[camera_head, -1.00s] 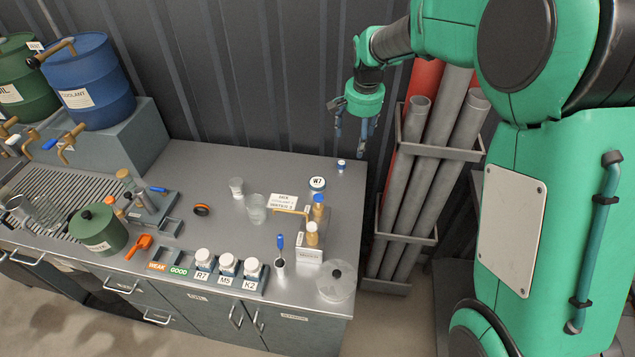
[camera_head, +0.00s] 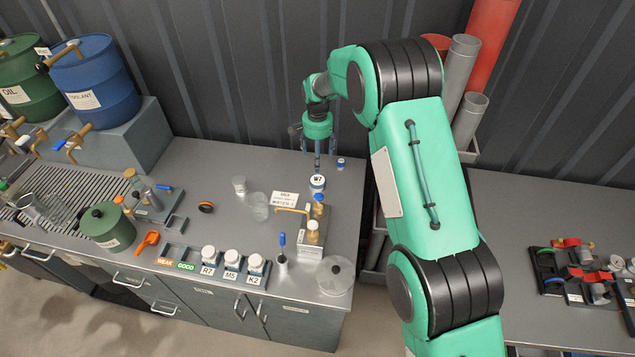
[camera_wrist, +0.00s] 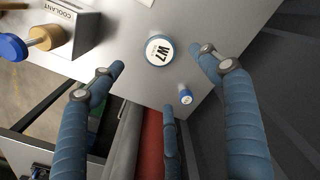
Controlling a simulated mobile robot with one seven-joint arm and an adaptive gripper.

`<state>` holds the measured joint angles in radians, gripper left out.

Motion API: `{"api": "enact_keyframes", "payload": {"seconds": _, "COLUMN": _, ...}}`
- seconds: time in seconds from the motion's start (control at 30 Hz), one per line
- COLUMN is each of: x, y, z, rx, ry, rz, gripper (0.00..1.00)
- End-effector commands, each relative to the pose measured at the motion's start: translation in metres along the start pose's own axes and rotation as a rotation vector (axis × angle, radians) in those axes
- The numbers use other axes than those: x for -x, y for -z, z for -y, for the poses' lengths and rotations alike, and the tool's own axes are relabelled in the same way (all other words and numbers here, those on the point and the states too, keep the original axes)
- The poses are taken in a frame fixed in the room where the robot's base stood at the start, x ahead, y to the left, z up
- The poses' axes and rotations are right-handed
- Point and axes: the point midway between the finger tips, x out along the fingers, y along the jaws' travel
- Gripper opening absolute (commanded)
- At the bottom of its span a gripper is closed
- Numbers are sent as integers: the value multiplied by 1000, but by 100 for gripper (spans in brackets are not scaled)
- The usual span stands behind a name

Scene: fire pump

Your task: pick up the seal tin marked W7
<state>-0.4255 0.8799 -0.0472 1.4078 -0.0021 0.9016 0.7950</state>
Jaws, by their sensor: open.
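The seal tin marked W7 (camera_head: 317,183) is a small round tin with a white lid and a blue edge. It stands upright on the grey bench top near its back right part. In the wrist view the tin (camera_wrist: 159,50) shows its lid label clearly, beyond and between my fingertips. My gripper (camera_head: 318,157) is open and empty, pointing down just behind and above the tin. In the wrist view its blue fingers (camera_wrist: 165,75) are spread apart and do not visibly touch the tin.
A small blue-and-white item (camera_head: 341,163) stands right of the tin. Three white-capped jars (camera_head: 231,259) sit in a rack at the front edge. Pipes (camera_head: 462,65) rise behind my arm.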

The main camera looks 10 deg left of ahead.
Motion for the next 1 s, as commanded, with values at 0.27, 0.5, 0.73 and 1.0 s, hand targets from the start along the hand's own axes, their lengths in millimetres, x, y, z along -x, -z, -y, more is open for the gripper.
{"api": "enact_keyframes", "payload": {"seconds": 0.27, "x": -2, "y": 0, "z": 1, "rx": -1, "ry": -1, "rz": 1, "gripper": 77}}
{"api": "enact_keyframes", "payload": {"seconds": 0.5, "x": -7, "y": 0, "z": 1, "rx": -1, "ry": -2, "rz": 2, "gripper": 77}}
{"api": "enact_keyframes", "payload": {"seconds": 0.73, "x": -32, "y": 0, "z": 0, "rx": -1, "ry": -2, "rz": 2, "gripper": 77}}
{"api": "enact_keyframes", "payload": {"seconds": 1.0, "x": -72, "y": 0, "z": 0, "rx": -1, "ry": -2, "rz": 2, "gripper": 77}}
